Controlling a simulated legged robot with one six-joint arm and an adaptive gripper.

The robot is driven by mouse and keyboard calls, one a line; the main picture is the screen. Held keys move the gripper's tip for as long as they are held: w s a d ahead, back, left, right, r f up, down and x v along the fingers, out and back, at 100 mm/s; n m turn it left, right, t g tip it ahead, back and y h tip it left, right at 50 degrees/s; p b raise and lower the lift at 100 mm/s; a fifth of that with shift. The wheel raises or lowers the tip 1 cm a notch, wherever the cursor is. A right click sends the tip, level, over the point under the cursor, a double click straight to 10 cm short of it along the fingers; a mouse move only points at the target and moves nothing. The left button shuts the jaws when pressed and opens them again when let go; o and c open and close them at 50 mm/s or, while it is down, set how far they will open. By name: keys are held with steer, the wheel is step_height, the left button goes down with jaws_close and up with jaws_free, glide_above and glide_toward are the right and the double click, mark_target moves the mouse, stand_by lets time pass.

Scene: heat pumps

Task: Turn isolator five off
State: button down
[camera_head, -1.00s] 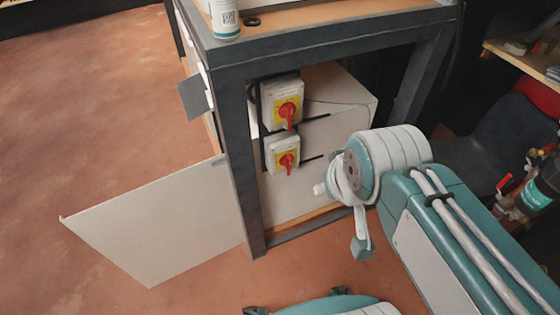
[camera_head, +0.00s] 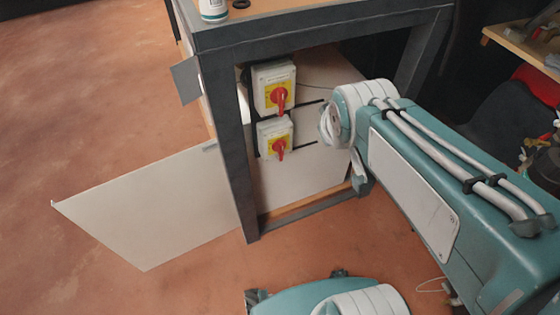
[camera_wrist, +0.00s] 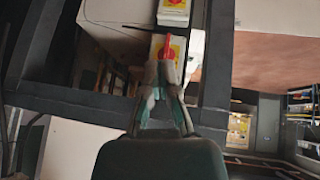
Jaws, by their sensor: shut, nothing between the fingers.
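Two isolators, grey-white boxes with yellow plates and red rotary handles, are stacked under the bench: the upper one (camera_head: 262,88) and the lower one (camera_head: 267,130). No number is readable, so I cannot tell which is five. Both red handles look roughly vertical in the head view. In the wrist view my gripper (camera_wrist: 164,70) is shut and empty. Its tips overlap the lower edge of the nearer isolator's yellow plate, just under its red handle (camera_wrist: 167,47). I cannot tell whether they touch. Another isolator (camera_wrist: 174,7) shows at the top edge. The head view hides my fingers.
The dark bench frame (camera_head: 236,150) has a leg close left of the isolators and a rail above them. A white bottle (camera_head: 213,10) stands on the bench. The brown floor at left is clear.

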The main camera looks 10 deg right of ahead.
steer(key=w+d+f+n+t+y, duration=0.1)
steer(key=w+f+n+t, duration=0.1)
steer(key=w+f+n, duration=0.85)
steer(key=w+d+f+n+t+y, duration=0.1)
steer(key=w+f+n+t, duration=0.2)
steer(key=w+f, duration=0.85)
steer(key=w+a+f+n+t+y, duration=0.15)
steer(key=w+f+n+y, duration=0.3)
steer(key=f, duration=0.55)
steer(key=s+a+f+n+t+y, duration=0.2)
steer(key=s+a+f+n+y, duration=0.1)
steer(key=s+f, duration=0.5)
step_height(320, 180, down, 3)
steer(key=shift+s+a+f+n, duration=0.1)
steer(key=shift+s+a+n, duration=0.05)
steer(key=shift+s+n, duration=0.25)
steer(key=shift+y, duration=0.25)
